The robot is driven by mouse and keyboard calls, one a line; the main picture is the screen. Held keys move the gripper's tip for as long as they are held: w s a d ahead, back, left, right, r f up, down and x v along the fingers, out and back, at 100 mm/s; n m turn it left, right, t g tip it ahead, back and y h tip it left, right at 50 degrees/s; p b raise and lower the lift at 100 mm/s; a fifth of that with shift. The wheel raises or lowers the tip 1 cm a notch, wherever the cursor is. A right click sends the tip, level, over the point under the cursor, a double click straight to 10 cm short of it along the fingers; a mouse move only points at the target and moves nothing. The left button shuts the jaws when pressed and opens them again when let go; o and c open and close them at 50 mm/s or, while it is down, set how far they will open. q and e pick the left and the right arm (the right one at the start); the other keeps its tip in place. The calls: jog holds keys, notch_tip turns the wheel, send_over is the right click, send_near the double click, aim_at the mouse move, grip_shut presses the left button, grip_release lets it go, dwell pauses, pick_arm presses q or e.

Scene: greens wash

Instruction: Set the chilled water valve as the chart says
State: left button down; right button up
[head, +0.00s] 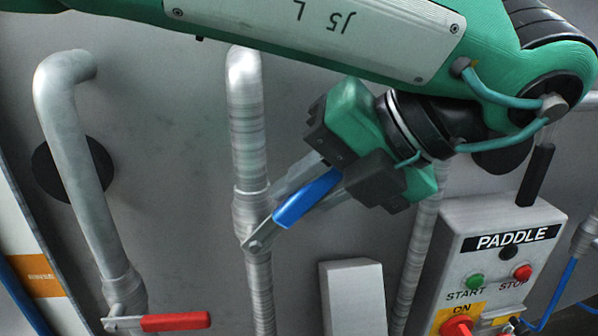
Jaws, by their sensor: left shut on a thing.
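The blue valve handle (305,199) is on the middle grey pipe (255,170). It slants up to the right from its pivot on the pipe. My left gripper (308,190) reaches in from the upper right and is shut on the blue handle, with its fingers on either side of it. The handle's far end is partly hidden by the gripper. A red valve handle (176,322) is on the left pipe (80,170) and lies nearly level, pointing right. No chart can be made out in this view. My right gripper is not in view.
A PADDLE control box (450,262) with a green START button (475,282), a red STOP button (522,272) and a red knob (457,327) stands at the lower right. A pale grey box (352,300) is below the gripper. An orange label (33,276) is at the left edge.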

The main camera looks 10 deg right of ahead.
pick_arm(q)
jog(key=shift+d+f, duration=0.1)
dwell(0.4)
jog(key=c, duration=1.3)
grip_release()
